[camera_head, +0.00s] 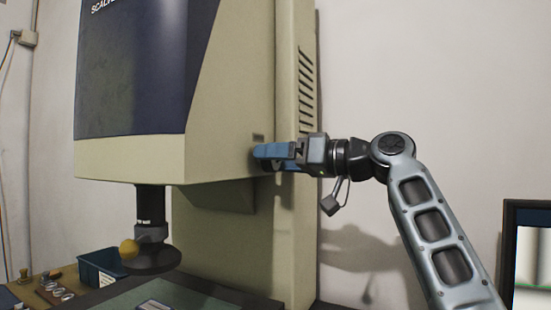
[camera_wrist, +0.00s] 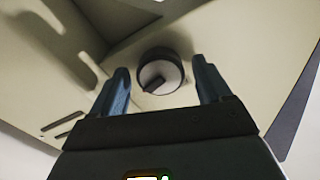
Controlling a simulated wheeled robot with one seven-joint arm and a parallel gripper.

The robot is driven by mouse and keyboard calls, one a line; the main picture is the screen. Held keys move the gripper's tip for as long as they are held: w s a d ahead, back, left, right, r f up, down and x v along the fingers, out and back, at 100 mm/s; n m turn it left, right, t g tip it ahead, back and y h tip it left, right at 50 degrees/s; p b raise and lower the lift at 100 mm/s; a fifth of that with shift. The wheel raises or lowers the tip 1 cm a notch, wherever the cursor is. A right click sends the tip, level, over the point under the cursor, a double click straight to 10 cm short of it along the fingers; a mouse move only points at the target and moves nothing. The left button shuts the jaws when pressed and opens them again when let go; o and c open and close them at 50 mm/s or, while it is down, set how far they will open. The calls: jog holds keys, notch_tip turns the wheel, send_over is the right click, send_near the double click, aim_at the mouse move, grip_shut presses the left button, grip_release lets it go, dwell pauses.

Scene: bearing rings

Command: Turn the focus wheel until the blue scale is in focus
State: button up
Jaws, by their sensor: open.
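The focus wheel, a round knob with a dark rim, a pale face and a dark bar (camera_wrist: 153,86), is on the beige machine's side. In the wrist view it appears between my two blue fingers, with a gap on each side. My gripper (camera_head: 258,152) is open, level with the machine's side wall; in the wrist view its fingertips (camera_wrist: 160,66) flank the wheel. In the head view the fingers mostly hide the wheel. The monitor (camera_head: 531,265) is cut off at the right edge. Its bright picture is too partial to read, and I cannot make out a blue scale.
The tall machine (camera_head: 230,110) fills the middle of the head view. A blue bin (camera_head: 100,267) and small parts stand at lower left. The wall behind my arm is clear.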

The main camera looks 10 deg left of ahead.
jog(key=shift+w+a, duration=0.1)
jog(key=shift+a, duration=0.2)
jog(key=c, duration=1)
